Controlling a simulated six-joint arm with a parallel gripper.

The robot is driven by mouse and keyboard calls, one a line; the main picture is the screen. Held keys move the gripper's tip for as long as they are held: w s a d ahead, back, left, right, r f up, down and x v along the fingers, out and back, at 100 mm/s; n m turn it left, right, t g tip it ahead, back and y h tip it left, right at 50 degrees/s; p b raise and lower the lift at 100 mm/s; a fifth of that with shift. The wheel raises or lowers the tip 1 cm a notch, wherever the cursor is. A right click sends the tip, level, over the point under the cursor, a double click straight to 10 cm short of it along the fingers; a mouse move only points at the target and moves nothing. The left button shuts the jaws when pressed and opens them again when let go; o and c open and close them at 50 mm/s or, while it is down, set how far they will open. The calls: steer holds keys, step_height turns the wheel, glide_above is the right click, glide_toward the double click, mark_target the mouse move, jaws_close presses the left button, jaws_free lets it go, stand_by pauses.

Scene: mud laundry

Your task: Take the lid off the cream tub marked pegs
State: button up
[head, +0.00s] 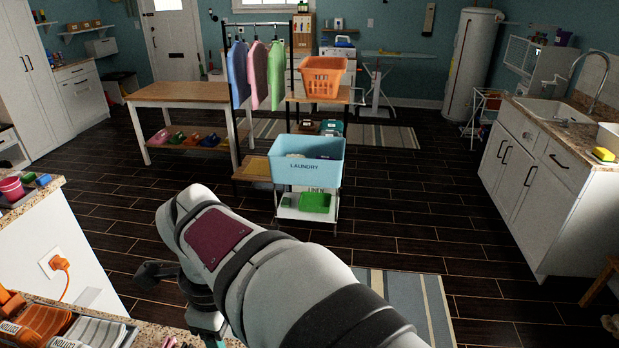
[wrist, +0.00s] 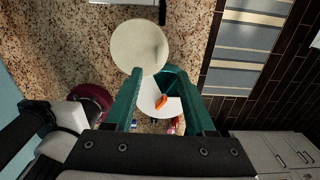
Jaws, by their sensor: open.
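In the wrist view, a cream round disc (wrist: 139,47) lies over the granite counter just beyond my fingertips. I cannot tell whether it is a lid on a tub or a lid alone, and no "pegs" marking is readable. My gripper (wrist: 158,75) points down over the counter, its teal fingers apart with nothing clearly held. Below the disc, between the fingers in the picture, is a white round thing (wrist: 149,92) with a small orange piece (wrist: 161,103) on or in it. A dark teal shape beside it is partly covered by the right finger. No cream tub is identifiable in the head view.
The granite counter (wrist: 60,40) ends at the dark floor on the right of the wrist view. A dark red round item (wrist: 92,98) is left of my fingers.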

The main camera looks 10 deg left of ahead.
steer(key=f, duration=1.1)
steer(key=shift+d+f, duration=0.2)
steer(key=shift+d, duration=0.2)
jaws_close()
